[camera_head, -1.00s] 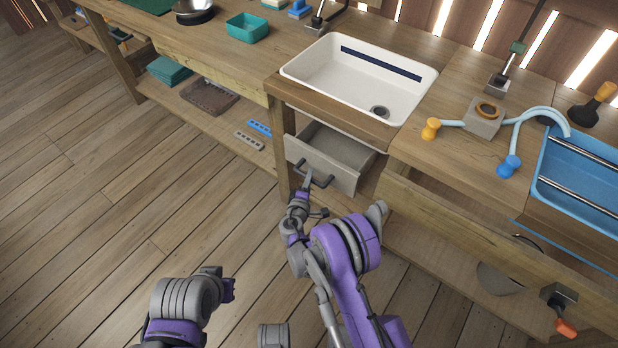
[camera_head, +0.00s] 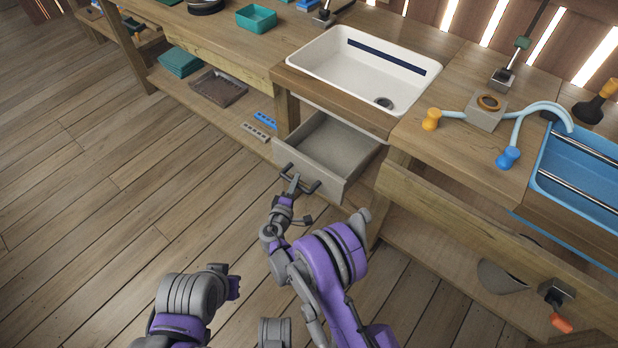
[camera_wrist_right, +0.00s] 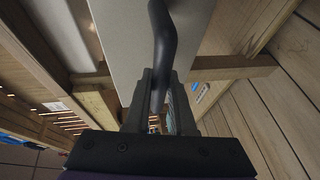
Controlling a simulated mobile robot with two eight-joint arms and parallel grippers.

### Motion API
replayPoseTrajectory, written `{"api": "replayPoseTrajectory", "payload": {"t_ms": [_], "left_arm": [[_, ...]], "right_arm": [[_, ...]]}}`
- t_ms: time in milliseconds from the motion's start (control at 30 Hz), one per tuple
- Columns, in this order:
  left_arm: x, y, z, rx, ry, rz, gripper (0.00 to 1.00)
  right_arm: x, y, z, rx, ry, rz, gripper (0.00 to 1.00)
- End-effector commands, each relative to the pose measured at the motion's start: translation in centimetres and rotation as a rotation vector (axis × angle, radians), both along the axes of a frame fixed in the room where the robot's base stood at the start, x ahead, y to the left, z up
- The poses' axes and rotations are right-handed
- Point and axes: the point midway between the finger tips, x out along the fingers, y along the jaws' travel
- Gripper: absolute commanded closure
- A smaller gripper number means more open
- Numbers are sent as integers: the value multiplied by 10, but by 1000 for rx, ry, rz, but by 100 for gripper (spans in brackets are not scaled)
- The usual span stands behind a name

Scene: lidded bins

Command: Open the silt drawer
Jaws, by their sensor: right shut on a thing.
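The grey silt drawer (camera_head: 338,147) sits under the white sink and is pulled well out, with its empty inside showing. Its dark bar handle (camera_head: 300,180) is on the front panel. My right gripper (camera_head: 294,184) is shut on the handle. In the right wrist view the dark handle (camera_wrist_right: 161,45) runs down between the fingers of my right gripper (camera_wrist_right: 158,95), in front of the pale drawer front (camera_wrist_right: 125,40). My left arm shows at the lower left of the head view, but its fingertips cannot be made out.
The white sink (camera_head: 330,72) is set in the wooden bench above the drawer. A bench leg (camera_head: 287,112) stands left of the drawer. The floor in front is clear.

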Motion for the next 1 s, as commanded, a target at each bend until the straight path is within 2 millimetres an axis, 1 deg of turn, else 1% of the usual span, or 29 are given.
{"api": "replayPoseTrajectory", "payload": {"t_ms": [33,200,300,400,600,967,1000], "left_arm": [[0,0,-2,0,1,0,100],[1,0,-7,0,2,0,100],[1,0,-10,0,3,0,100],[2,0,-11,0,3,0,100],[2,0,-12,0,4,0,100],[2,0,-12,0,4,0,100],[2,0,-12,0,4,0,100]], "right_arm": [[-10,9,0,-1,0,2,100],[-45,34,0,-1,-1,0,100],[-62,46,0,-1,-1,-1,100],[-74,54,0,-2,-1,-2,100],[-86,62,1,-2,0,-4,100],[-87,64,1,-2,-1,-3,100],[-87,64,1,-2,-1,-3,74]]}}
